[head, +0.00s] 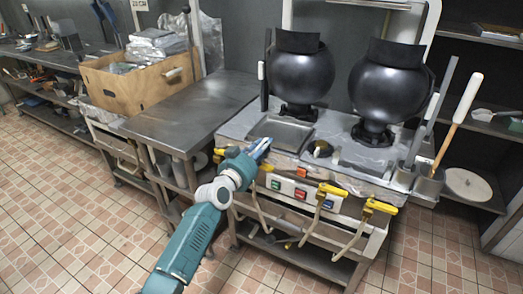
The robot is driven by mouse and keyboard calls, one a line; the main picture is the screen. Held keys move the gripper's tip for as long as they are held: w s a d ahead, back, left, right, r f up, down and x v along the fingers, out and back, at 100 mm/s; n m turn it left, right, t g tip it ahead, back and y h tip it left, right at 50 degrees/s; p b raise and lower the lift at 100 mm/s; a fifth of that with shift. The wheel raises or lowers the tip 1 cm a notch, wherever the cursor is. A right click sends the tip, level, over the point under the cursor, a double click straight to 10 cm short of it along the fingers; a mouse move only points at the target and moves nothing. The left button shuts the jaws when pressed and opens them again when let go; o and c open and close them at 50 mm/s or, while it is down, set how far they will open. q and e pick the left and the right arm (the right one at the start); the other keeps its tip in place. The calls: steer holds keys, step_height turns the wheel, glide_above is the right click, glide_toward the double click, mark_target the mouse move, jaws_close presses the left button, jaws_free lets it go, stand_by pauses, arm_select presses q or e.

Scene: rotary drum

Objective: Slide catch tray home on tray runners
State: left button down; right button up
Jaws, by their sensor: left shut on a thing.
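The catch tray (284,131) is a shallow grey metal tray under the left black drum (302,72) on the machine's top. My left gripper (260,148) reaches in from the lower left and is at the tray's front left edge. Its fingers are shut on what looks like the tray's front edge, though the gripper hides the contact. The tray runners cannot be made out. My right gripper is not in view.
A second black drum (387,85) stands to the right above another shallow tray (367,172). Yellow-handled levers (380,206) and coloured buttons line the machine's front. A bare steel table (190,115) adjoins on the left. The tiled floor in front is clear.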

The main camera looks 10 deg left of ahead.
arm_select(q)
steer(key=shift+f, duration=0.15)
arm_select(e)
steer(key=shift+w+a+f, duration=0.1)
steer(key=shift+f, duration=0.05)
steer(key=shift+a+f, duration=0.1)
arm_select(q)
steer(key=c, duration=1.5)
jaws_free()
steer(key=shift+w+d, duration=0.1)
steer(key=shift+d, duration=0.05)
steer(key=shift+o, duration=0.6)
steer(key=shift+w, duration=0.15)
steer(key=shift+s+a, duration=0.2)
steer(key=shift+s, duration=0.35)
steer(key=v, duration=0.7)
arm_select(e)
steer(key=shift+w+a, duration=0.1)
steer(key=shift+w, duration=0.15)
